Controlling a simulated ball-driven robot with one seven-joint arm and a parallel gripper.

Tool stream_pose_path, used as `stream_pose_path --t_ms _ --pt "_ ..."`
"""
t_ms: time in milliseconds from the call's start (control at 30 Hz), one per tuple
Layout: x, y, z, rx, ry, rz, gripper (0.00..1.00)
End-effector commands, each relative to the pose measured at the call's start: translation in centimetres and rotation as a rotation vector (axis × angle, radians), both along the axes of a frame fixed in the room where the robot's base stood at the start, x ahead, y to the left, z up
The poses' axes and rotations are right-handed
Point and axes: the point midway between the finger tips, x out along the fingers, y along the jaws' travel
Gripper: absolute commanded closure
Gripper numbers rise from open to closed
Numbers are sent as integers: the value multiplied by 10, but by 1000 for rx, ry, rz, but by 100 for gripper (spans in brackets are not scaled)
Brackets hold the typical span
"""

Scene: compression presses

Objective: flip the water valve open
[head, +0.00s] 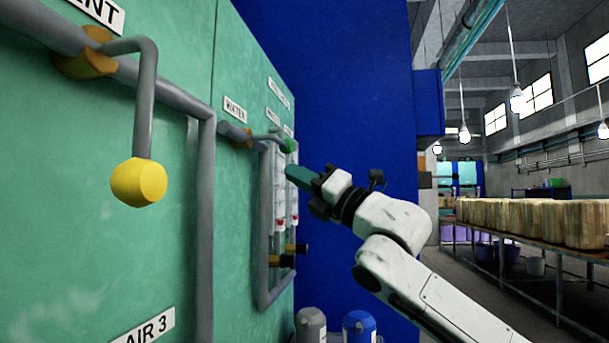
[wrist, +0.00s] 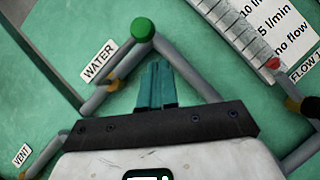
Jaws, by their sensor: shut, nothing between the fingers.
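The water valve is a grey lever with a green ball knob (head: 290,145) on the green panel, close to the WATER label (head: 235,109). In the wrist view the green knob (wrist: 143,29) is at the top, with the WATER label (wrist: 98,62) to its left. The lever lies roughly along the panel, sticking out sideways from its pipe fitting. My gripper (head: 289,171) has teal fingers that are shut and empty. The fingertips (wrist: 157,64) are just below the knob in both views, with a small gap showing in the wrist view.
A vent lever with a yellow knob (head: 139,182) stands out from the panel in the left foreground. Flow tubes (head: 280,195) with red floats are mounted behind the water lever. Grey pipes (head: 206,240) run down the panel. A blue container (head: 358,326) stands below my arm.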

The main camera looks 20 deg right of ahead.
Motion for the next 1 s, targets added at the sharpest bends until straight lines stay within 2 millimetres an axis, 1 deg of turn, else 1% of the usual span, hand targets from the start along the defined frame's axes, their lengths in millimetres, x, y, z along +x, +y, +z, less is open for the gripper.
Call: stream_pose_path --t_ms 33,100,300,500,700,1000 --pt "0 6 -15 0 -1 4 100" --pt "-7 -6 -15 -1 -1 -1 100" --pt "-26 -33 -37 -2 -3 -1 100" --pt "-42 -53 -54 -3 -3 1 100" --pt "-49 -61 -62 -1 -3 5 100" --pt "-49 -62 -62 -1 -4 6 100"
